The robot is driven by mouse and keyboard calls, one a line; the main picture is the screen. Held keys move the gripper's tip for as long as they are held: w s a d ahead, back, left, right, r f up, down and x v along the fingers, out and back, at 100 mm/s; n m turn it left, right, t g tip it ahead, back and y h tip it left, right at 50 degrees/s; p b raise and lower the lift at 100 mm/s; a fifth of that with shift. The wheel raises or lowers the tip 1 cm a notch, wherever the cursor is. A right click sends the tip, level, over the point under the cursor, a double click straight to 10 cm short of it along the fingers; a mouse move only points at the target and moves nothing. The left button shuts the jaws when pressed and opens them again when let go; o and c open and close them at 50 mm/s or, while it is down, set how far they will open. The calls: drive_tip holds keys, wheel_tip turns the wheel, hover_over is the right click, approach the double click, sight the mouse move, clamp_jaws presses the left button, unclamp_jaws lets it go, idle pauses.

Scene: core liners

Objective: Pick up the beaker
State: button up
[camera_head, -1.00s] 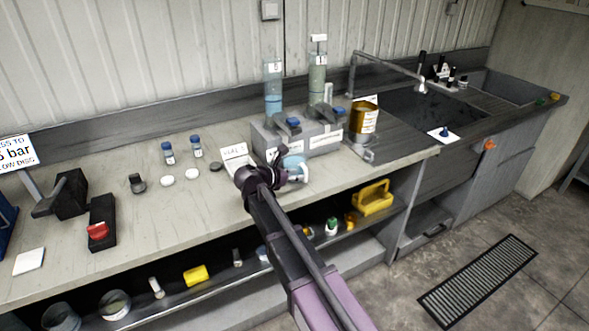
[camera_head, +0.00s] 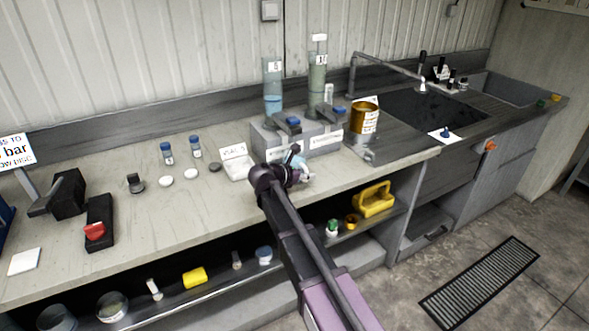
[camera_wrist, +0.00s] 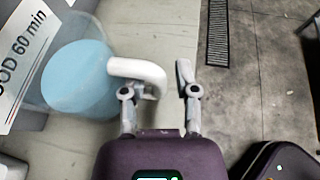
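The beaker holds pale blue liquid and has a white hooked handle; it stands at the front of the bench, in front of the grey block. In the head view only a small part of the beaker (camera_head: 300,157) shows behind my gripper (camera_head: 298,173). In the wrist view the clear beaker (camera_wrist: 78,80) is at the left, with its handle pointing right. There my gripper (camera_wrist: 156,78) is open, with its fingers apart. The handle overlaps the left fingertip and its end reaches into the gap; I cannot tell whether they touch.
The grey block (camera_head: 262,143) with two tall cylinders stands just behind. A white open box (camera_head: 236,163) is to the left. An amber container (camera_head: 363,118) and a sink (camera_head: 400,112) are to the right. Below the bench edge is a shelf with a yellow carrier (camera_head: 374,199).

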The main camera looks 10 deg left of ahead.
sight(307, 168)
clamp_jaws()
drive_tip(key=shift+r, duration=0.1)
wheel_tip(307, 168, up, 3)
drive_tip(key=p, duration=0.3)
drive_tip(key=shift+r, duration=0.15)
drive_tip(key=shift+s+r+p, duration=0.15)
drive_tip(key=shift+r+p, duration=0.15)
drive_tip(key=shift+p, duration=0.25)
drive_tip(key=s+d, duration=0.3)
drive_tip(key=s, duration=1.2)
drive_tip(key=shift+s+d+r+p, duration=0.15)
drive_tip(key=shift+d+r+p, duration=0.25)
drive_tip(key=shift+r+p, duration=0.05)
